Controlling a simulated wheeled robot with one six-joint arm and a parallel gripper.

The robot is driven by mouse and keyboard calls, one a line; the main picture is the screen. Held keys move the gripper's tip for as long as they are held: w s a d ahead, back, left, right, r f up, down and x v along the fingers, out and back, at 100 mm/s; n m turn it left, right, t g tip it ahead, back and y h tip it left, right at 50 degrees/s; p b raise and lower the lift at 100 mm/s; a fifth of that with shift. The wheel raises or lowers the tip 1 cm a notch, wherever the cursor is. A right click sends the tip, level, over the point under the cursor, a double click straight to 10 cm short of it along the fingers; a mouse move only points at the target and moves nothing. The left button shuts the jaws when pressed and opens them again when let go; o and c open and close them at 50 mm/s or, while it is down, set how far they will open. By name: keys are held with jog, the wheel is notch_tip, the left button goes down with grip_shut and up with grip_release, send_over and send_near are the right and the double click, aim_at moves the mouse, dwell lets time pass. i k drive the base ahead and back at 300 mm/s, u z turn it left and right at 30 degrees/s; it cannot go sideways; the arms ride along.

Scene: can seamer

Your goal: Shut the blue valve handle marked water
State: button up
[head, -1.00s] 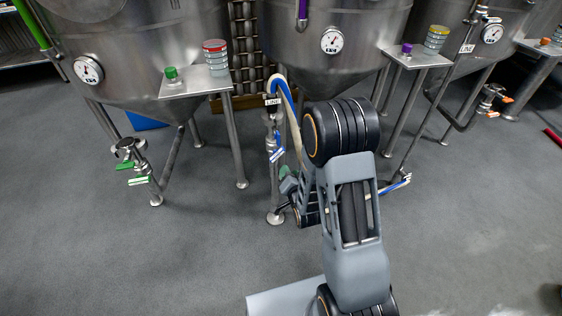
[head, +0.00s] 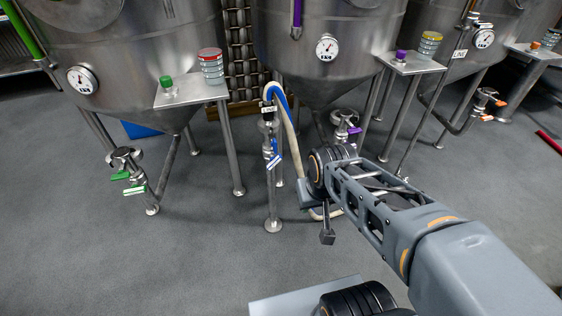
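The blue valve handle (head: 275,147) is on the upright steel pipe post (head: 271,190) left of centre in the head view. It points down along the post at a slight slant. A small white tag (head: 274,161) lies at its lower end; its writing is too small to read. My gripper (head: 327,237) hangs at the end of my arm, right of the post and lower in the picture than the handle. It looks clear of the handle. Its fingers are small and partly hidden by my wrist, so their opening does not show.
A pale hose (head: 290,108) loops from the post top toward my wrist. Steel tanks (head: 130,60) stand behind on legs. A green-handled valve (head: 134,188) is at the left, a purple-handled valve (head: 347,126) behind my arm and an orange-handled one (head: 490,104) at the right. The front-left floor is open.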

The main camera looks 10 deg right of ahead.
aim_at(273, 160)
jog(key=z, duration=1.5)
jog(key=k, duration=1.05)
jog(key=u, duration=1.45)
jog(key=i, duration=0.5)
jog(key=z, duration=0.05)
